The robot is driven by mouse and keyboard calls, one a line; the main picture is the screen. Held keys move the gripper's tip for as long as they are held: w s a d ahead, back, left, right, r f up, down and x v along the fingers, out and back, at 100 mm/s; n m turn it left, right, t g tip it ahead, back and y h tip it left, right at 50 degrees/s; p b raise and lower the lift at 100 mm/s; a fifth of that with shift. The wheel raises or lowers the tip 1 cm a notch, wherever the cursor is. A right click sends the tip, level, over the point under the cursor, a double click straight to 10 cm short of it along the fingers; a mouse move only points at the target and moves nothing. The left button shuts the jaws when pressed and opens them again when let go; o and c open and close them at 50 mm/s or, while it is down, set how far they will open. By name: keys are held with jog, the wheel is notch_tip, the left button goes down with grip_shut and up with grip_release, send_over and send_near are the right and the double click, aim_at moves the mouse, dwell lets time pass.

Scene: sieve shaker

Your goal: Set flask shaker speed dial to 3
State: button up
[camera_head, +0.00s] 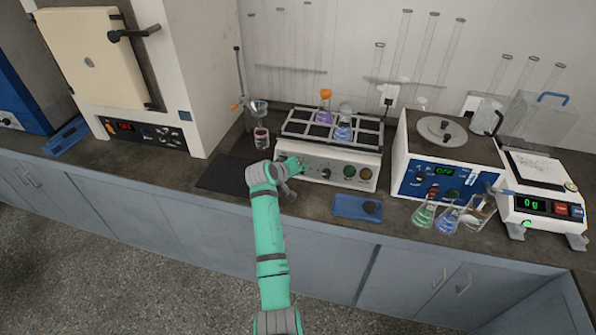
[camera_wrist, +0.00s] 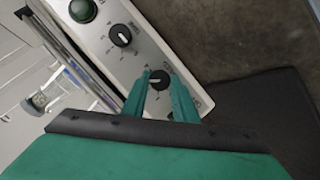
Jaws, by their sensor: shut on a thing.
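The flask shaker (camera_head: 322,160) stands on the bench in the head view, with two flasks on its rack. My gripper (camera_head: 298,165) is at the left end of its front panel. In the wrist view my gripper (camera_wrist: 166,86) is shut on a black dial (camera_wrist: 159,79) with a white pointer line. The label and numbers of this dial are too small or hidden to read. A second black dial (camera_wrist: 122,35) with a white pointer sits beside it, apart from my fingers. It also shows in the head view (camera_head: 326,174).
A green button (camera_head: 349,171) is on the same panel. A dark mat (camera_head: 222,174) lies at the left and a blue tray (camera_head: 350,207) in front. The oven-like unit (camera_head: 150,130) is far left.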

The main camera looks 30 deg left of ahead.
jog(key=shift+f+m, duration=0.1)
jog(key=shift+m, duration=0.3)
jog(key=o, duration=1)
jog(key=shift+s, duration=0.1)
jog(key=v, duration=1)
jog(key=shift+s+r, duration=0.2)
jog(key=shift+r, duration=0.2)
